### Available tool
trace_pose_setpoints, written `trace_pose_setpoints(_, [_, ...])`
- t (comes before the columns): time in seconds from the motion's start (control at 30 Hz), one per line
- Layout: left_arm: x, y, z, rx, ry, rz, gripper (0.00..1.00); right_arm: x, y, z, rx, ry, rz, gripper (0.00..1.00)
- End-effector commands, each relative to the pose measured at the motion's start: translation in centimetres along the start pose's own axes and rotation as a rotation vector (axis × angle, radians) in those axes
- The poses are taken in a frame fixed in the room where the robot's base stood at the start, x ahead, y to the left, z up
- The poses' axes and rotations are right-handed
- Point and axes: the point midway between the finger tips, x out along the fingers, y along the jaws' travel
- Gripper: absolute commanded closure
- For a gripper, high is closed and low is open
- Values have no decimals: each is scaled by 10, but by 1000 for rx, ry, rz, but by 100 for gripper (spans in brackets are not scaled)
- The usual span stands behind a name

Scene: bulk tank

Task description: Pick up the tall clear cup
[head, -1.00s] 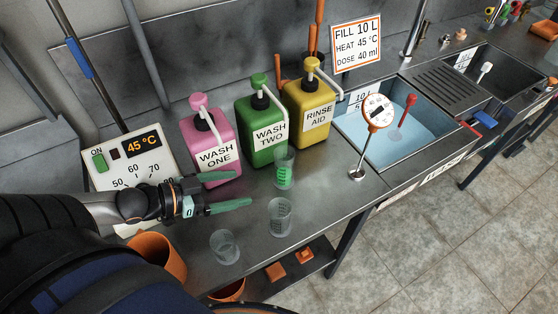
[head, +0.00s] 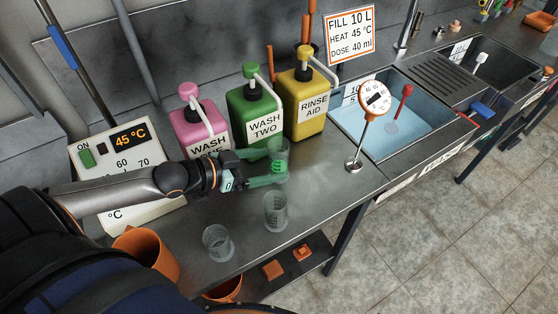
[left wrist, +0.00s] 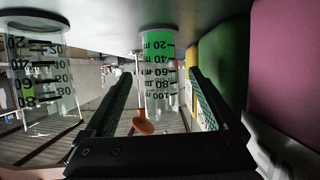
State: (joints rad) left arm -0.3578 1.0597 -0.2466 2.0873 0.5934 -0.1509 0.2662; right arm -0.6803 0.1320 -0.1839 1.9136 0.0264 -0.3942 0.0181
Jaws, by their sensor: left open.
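A tall clear cup with green liquid (head: 279,153) stands on the steel counter below the green bottle. It also shows in the left wrist view (left wrist: 157,75), with black measuring marks. My left gripper (head: 271,167) is open, its green fingers reaching to either side of this cup. In the left wrist view the cup appears between the two fingers (left wrist: 161,85); I cannot tell whether they touch it. An empty clear marked cup (head: 275,211) stands nearer the front, and also shows in the left wrist view (left wrist: 42,75). A shorter clear cup (head: 217,243) stands further left. My right gripper is not in view.
Pink (head: 199,118), green (head: 255,115) and yellow (head: 308,105) pump bottles stand behind the cup. A dial thermometer (head: 372,98) stands at the water-filled sink (head: 430,135). A heater panel (head: 120,165) and an orange container (head: 146,254) are at left.

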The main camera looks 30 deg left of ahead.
Motion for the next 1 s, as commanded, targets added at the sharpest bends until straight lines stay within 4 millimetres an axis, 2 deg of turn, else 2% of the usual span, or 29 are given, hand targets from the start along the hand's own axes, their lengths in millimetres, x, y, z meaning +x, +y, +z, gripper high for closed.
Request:
trace_pose_setpoints(0.2, [16,0,-7,0,1,-1,9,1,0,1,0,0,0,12])
trace_pose_setpoints(0.47, [26,-1,-8,-1,1,-2,9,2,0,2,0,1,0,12])
trace_pose_setpoints(0.8, [62,0,-8,-1,1,-2,9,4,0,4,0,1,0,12])
trace_pose_setpoints(1.0, [70,0,-8,0,0,0,9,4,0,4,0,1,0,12])
